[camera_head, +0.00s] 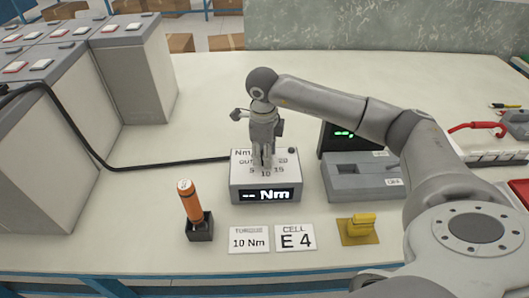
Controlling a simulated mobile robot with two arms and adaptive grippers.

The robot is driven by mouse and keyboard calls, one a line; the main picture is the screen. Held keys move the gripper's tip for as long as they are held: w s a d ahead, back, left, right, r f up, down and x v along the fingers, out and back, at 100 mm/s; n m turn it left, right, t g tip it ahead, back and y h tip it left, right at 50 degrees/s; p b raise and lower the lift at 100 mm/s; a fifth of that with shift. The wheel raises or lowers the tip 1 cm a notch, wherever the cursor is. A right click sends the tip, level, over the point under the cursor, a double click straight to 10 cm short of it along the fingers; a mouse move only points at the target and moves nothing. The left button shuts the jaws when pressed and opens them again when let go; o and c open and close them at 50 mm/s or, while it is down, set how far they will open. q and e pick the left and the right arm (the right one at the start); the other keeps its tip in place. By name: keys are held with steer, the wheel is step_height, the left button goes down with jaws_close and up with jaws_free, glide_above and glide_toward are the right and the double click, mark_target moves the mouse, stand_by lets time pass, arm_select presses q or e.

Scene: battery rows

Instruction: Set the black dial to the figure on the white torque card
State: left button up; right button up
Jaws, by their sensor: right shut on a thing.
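The grey torque box (266,185) stands on the bench in mid picture. Its lit display (267,195) reads "-- Nm". Printed figures, among them 5, 10, 15 and 20, ring the spot on its top where my right gripper (263,162) points straight down. That gripper is shut on the black dial, which its fingers almost wholly hide, so its setting cannot be read. The white torque card (249,240) lies flat in front of the box and reads "10 Nm". My left gripper is not in view.
A cell card (295,238) reads "E 4". An orange-handled tool (190,202) stands in a black holder to the left. A yellow block (358,229) and a grey device (365,177) are at the right. A black cable (160,166) runs to the box.

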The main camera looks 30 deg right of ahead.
steer(key=o, duration=1)
steer(key=shift+o, duration=0.2)
steer(key=shift+r, duration=0.1)
step_height(320, 180, up, 12)
steer(key=shift+s+a, duration=0.25)
steer(key=shift+a, duration=0.05)
